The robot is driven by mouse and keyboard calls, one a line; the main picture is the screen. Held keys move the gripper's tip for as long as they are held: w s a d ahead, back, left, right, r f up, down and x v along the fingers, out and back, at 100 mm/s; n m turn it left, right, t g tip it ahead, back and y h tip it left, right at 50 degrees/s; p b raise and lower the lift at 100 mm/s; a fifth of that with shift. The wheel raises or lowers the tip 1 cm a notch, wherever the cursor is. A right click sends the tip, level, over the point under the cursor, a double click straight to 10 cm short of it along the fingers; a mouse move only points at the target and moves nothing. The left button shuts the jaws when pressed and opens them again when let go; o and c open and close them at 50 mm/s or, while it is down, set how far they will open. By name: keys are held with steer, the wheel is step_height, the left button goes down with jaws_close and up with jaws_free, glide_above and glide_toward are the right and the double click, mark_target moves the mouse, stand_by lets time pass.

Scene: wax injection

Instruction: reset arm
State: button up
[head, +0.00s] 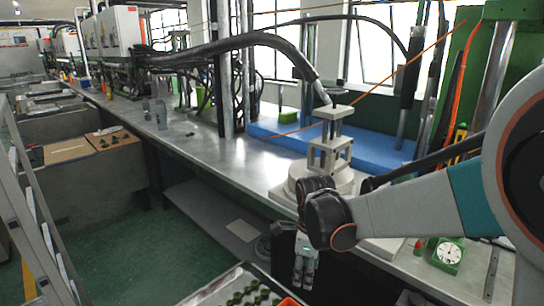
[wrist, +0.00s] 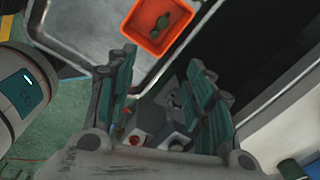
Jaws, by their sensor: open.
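My gripper (head: 303,270) hangs pointing down at the end of my arm, in front of the metal bench's front edge in the head view. In the wrist view my gripper (wrist: 160,88) shows two grey fingers with teal pads, spread apart. The gap between them is empty, so it is open and holds nothing. My arm comes in from the right of the head view and partly hides the bench and the machine base behind it.
An orange bin (wrist: 157,22) holding a small green piece lies beyond the fingertips. A tray (head: 205,297) with several dark green pieces is at the bottom of the head view. The long bench (head: 205,135) carries a pale machine (head: 330,155) and a green-framed dial (head: 448,252).

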steer(key=s+d+r+n+t, duration=0.3)
steer(key=s+d+r+n, duration=0.2)
steer(key=s+n, duration=0.4)
steer(key=s+d+r+n+t, duration=0.3)
steer(key=s+d+r+n, duration=0.2)
steer(key=s+n, duration=0.5)
steer(key=shift+s+d+r+n, duration=0.15)
steer(key=shift+d+r+n, duration=0.2)
steer(key=shift+n, duration=1.15)
